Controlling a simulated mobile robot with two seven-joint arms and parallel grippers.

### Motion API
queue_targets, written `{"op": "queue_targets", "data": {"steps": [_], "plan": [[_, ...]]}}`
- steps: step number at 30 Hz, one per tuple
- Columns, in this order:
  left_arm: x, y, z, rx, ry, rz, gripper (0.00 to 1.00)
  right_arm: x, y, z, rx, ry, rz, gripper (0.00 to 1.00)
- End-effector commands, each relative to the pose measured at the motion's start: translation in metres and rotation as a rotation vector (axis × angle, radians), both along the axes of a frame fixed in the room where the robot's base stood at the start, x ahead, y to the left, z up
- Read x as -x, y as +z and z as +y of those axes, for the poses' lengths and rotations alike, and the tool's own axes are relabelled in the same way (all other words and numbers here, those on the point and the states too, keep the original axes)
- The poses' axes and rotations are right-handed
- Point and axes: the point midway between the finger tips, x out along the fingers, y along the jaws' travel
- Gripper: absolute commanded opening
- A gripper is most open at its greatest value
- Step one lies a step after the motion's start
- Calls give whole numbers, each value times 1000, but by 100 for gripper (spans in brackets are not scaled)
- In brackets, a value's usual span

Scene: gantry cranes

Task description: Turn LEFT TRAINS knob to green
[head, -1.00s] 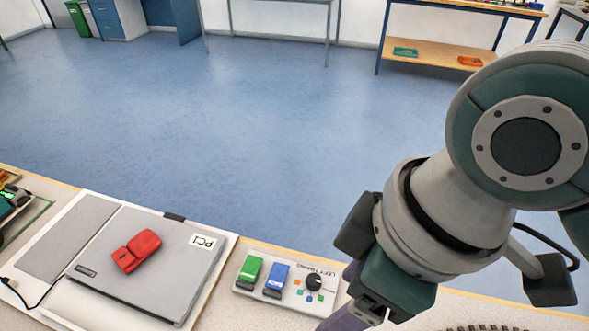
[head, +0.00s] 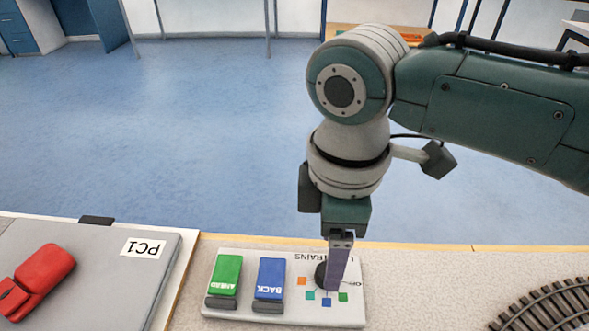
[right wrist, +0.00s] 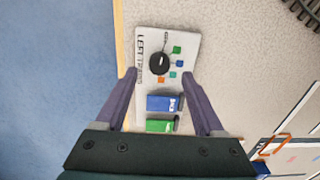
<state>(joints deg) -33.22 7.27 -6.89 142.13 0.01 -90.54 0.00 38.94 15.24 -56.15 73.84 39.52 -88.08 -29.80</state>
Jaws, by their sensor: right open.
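Small orange, teal, blue and green (head: 343,297) squares and an OFF label surround the knob. In the right wrist view the knob (right wrist: 159,64) lies between and beyond the fingertips of my open right gripper (right wrist: 159,76); the green square (right wrist: 177,49) is at its upper right. I cannot tell the knob's pointer direction or any contact. My left gripper is out of view.
A green AHEAD switch (head: 225,272) and a blue BACK switch (head: 270,276) share the panel. Curved track (head: 550,308) lies right. The tabletop between panel and track is clear.

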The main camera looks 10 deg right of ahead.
Motion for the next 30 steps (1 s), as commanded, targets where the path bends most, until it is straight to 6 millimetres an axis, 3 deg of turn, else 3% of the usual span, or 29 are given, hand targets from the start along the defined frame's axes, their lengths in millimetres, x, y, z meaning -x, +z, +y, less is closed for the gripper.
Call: {"op": "queue_targets", "data": {"steps": [1,6,18,30], "plan": [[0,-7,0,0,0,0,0,1,-13,0,0,-1,2,71],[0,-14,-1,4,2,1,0,0,-35,0,0,0,1,71],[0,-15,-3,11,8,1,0,0,-42,0,-1,0,-1,70],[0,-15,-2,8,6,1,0,0,-42,0,-1,0,-1,25]]}}
